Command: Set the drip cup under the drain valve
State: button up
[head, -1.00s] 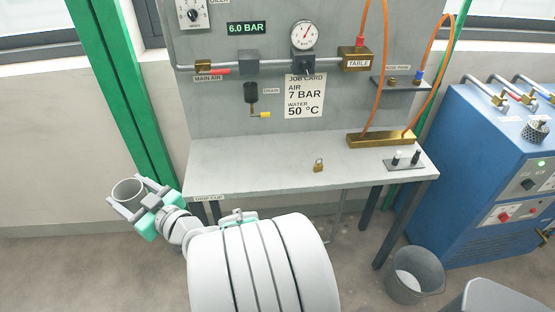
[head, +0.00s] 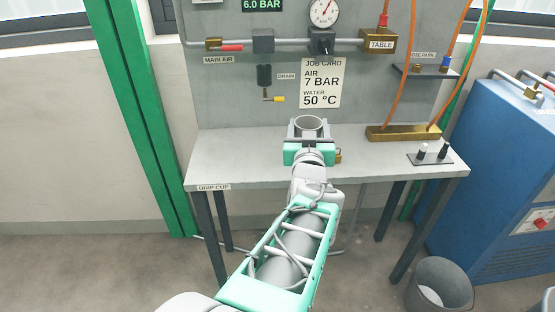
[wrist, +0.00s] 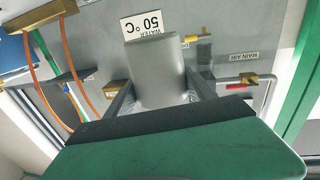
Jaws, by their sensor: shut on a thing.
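The drip cup (head: 309,122) is a grey open-topped cup, upright between the fingers of my gripper (head: 309,134). My gripper is shut on it, over the bench toward its back, below the job card. In the wrist view the cup (wrist: 158,72) is held between both fingers, with the panel beyond it. The drain valve (head: 265,76) is a dark body with a yellow-tipped handle on the panel, marked DRAIN. The cup is to the right of the valve and lower in the head view. The wrist view also shows the yellow handle tip (wrist: 195,37). The cup's height above the bench is unclear.
The bench top (head: 235,160) is clear on the left, below the drain valve. A brass padlock (head: 338,156) is partly hidden behind my gripper. A brass manifold (head: 402,133) with orange hoses and a small black plate (head: 430,158) are to the right. A bin (head: 440,284) stands on the floor.

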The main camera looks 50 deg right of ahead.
jog(key=shift+d+f, duration=0.1)
jog(key=shift+d, duration=0.2)
jog(key=w+d+f, duration=0.2)
jog(key=w+f, duration=0.1)
jog(key=w+d+f+b, duration=0.1)
jog(key=w+d+f, duration=0.1)
jog(key=w+f, duration=0.1)
jog(key=w+d+f, duration=0.2)
jog(key=w+f, duration=0.1)
jog(key=w, duration=0.2)
jog(key=shift+w+d+f, duration=0.1)
jog(key=shift+d+f, duration=0.1)
jog(key=shift+d, duration=0.2)
jog(key=shift+w+f+b, duration=0.1)
jog(key=shift+f+b, duration=0.25)
jog(key=shift+f, duration=1.25)
jog(key=shift+f, duration=0.15)
jog(key=o, duration=1.4)
